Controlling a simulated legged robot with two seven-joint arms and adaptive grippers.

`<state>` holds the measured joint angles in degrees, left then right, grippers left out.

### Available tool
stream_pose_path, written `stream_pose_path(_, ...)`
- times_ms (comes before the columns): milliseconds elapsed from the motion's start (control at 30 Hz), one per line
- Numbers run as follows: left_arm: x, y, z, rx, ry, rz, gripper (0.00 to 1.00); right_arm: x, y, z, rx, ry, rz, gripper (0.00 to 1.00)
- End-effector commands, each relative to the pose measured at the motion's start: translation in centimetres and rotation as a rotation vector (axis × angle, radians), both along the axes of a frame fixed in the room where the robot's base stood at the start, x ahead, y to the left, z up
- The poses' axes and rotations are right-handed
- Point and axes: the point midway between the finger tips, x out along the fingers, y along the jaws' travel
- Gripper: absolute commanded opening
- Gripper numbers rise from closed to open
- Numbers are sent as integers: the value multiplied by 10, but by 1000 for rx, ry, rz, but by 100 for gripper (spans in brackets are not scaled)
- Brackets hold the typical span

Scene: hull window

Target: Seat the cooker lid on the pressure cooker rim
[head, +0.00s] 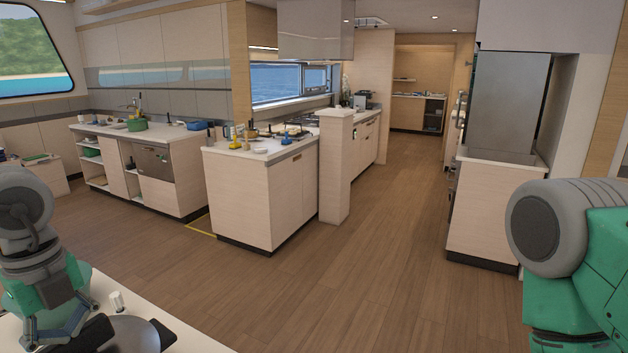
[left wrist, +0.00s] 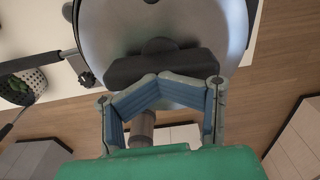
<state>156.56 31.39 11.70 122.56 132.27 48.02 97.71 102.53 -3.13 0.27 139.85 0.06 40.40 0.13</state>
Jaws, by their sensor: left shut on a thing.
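My left gripper (head: 85,332) is at the bottom left of the head view. In the left wrist view its blue-padded fingers (left wrist: 160,82) are closed in at the dark grip of the cooker lid (left wrist: 108,32). The lid is a round grey metal disc filling the top of that view; it also shows, cut off, at the bottom of the head view (head: 138,338). The grip is partly hidden by the fingers. I cannot make out the pressure cooker apart from the lid, nor whether the lid touches its rim. My right gripper is out of view; only my right arm shows.
A pale worktop (head: 190,340) lies beneath the lid, with a small white cylinder (head: 117,300) beside it. Farther counters (head: 262,190) stand across open wooden floor.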

Motion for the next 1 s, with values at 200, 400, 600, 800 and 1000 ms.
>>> stream_pose_path(200, -1, -1, -5, -2, 5, -1, 0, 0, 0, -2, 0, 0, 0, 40)
stream_pose_path(400, -1, -1, -10, -2, 5, -1, 0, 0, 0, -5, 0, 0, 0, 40)
stream_pose_path(600, -1, -1, -13, -2, 3, -1, 0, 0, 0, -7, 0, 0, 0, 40)
stream_pose_path(800, -1, 0, -17, -1, 2, -1, 0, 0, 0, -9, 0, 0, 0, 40)
stream_pose_path(1000, -1, 0, -21, -2, 2, 0, 0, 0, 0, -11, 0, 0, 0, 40)
